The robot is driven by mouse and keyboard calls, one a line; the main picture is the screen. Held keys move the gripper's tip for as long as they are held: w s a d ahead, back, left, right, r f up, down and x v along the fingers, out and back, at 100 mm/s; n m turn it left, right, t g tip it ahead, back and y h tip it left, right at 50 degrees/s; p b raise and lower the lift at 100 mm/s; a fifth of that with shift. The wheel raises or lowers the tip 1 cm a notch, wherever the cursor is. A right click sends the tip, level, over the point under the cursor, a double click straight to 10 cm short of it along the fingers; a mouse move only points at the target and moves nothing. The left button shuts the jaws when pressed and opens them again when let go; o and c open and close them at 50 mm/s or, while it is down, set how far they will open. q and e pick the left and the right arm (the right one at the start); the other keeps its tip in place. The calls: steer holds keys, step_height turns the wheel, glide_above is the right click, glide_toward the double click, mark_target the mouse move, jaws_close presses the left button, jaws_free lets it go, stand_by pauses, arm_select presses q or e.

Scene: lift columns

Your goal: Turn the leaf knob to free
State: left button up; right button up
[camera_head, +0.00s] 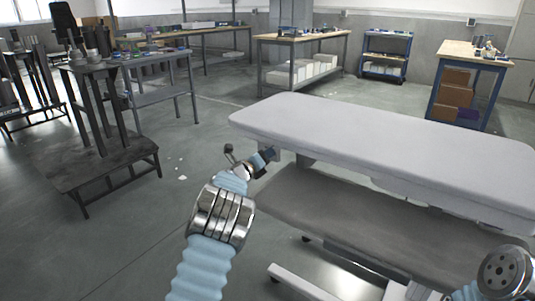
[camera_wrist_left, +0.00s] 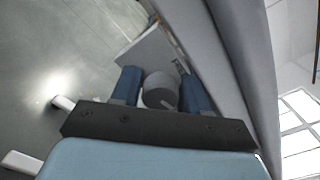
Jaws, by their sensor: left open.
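The leaf knob (camera_wrist_left: 160,90) is a grey round knob with a pale line on its face, on a light grey plate (camera_wrist_left: 148,50) at the table's edge. A small dark label (camera_wrist_left: 180,67) is on the plate, too small to read. In the left wrist view my left gripper (camera_wrist_left: 161,88) is open, with one blue finger on each side of the knob. There seems to be a gap at the left finger; contact on the right is unclear. In the head view the left gripper (camera_head: 265,158) is at the table's left end, where the knob cannot be made out. My right gripper is out of view.
The padded grey table (camera_head: 390,140) has a lower grey shelf (camera_head: 370,220) and a pale base bar (camera_head: 300,283). A dark stand (camera_head: 105,165) is at the left. Workbenches and a blue cart (camera_head: 387,55) stand behind. The floor left of the table is mostly clear.

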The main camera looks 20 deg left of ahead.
arm_select(q)
steer(key=c, duration=0.7)
steer(key=n+b, duration=0.3)
steer(key=n, duration=0.8)
steer(key=shift+b, duration=0.4)
steer(key=shift+c, duration=0.2)
steer(key=n, duration=0.4)
steer(key=shift+n+p, duration=0.3)
steer(key=shift+n, duration=0.1)
steer(key=o, duration=0.7)
steer(key=shift+r, duration=0.1)
